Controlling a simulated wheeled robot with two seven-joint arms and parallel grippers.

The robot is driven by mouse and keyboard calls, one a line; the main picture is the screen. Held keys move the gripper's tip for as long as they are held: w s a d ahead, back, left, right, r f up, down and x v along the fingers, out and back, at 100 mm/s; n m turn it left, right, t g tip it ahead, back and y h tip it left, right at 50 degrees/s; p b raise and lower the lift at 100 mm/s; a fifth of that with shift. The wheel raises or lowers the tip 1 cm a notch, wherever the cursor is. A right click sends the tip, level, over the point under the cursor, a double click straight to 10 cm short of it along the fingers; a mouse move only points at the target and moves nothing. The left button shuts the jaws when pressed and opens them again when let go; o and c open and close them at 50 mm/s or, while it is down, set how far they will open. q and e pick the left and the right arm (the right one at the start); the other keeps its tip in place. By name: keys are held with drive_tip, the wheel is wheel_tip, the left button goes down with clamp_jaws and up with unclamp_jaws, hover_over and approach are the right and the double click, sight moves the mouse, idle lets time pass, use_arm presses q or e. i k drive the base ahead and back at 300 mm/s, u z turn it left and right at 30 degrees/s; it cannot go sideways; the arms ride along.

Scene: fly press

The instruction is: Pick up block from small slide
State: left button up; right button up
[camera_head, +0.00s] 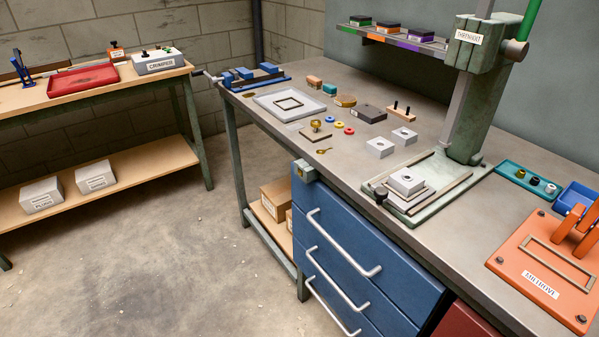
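A light grey block (406,181) with a dark hole in its top sits on a small slide (411,204) made of stacked pale plates. The slide lies on the base of the green fly press (463,130), and a black knob (381,194) stands at its front left. Two similar grey blocks, one nearer (380,148) and one farther back (404,137), stand on the workbench left of the press. Neither of my grippers shows in the head view.
The workbench (340,185) has a bare strip along its front edge, above blue drawers (365,262). An orange plate (543,262) with upright prongs and a teal tray (528,180) are at the right. A grey tray (290,103) and small parts lie at the left.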

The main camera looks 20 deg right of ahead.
sight(407, 189)
drive_tip(key=u, duration=0.55)
drive_tip(key=i, duration=3.1)
drive_tip(key=z, duration=3.7)
drive_tip(key=i, duration=0.5)
drive_tip(key=u, duration=0.05)
